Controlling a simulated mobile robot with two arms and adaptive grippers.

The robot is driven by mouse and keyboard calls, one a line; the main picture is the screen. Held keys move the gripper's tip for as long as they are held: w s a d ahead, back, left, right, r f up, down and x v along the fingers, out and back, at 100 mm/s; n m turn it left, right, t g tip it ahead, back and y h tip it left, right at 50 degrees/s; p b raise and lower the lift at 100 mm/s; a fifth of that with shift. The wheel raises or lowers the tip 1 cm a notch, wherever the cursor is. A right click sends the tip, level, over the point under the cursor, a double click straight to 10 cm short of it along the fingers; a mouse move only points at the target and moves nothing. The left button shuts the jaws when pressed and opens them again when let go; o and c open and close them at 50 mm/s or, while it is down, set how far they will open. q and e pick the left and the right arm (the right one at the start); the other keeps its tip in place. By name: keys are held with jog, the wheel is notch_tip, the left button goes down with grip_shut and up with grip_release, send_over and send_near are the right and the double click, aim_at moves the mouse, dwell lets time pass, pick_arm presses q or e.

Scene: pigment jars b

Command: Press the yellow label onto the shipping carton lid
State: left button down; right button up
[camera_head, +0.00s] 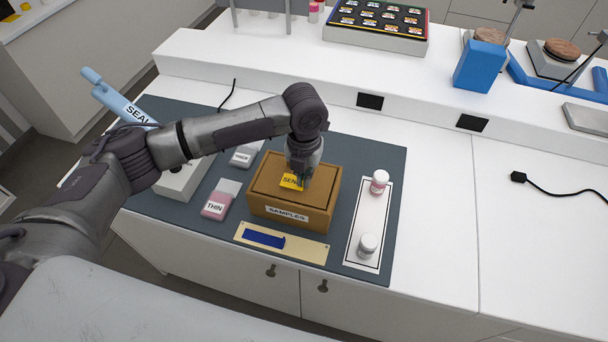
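The shipping carton (321,204) is a brown box marked SAMPLES on its front, standing on the dark mat. The yellow label (289,182), with partly hidden dark lettering, shows at the middle of the carton lid (264,186). My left gripper (300,178) points down over the lid, right at the label, and covers its right part. Its fingers are too small and dark to tell whether they are open or shut, or whether they touch the label. I cannot tell whether the label lies flat on the lid. My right gripper is not in view.
A cream plate with a blue strip (263,239) lies in front of the carton. Two white jars (379,181) (368,245) stand on a white framed card at right. A pink THIN block (216,206) and a sealer (120,102) are at left. The right counter is mostly clear.

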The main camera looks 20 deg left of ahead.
pick_arm(q)
jog(key=shift+f, duration=0.65)
dwell(0.4)
jog(key=c, duration=1.2)
grip_release()
jog(key=shift+c, duration=0.2)
jog(key=shift+r, duration=0.1)
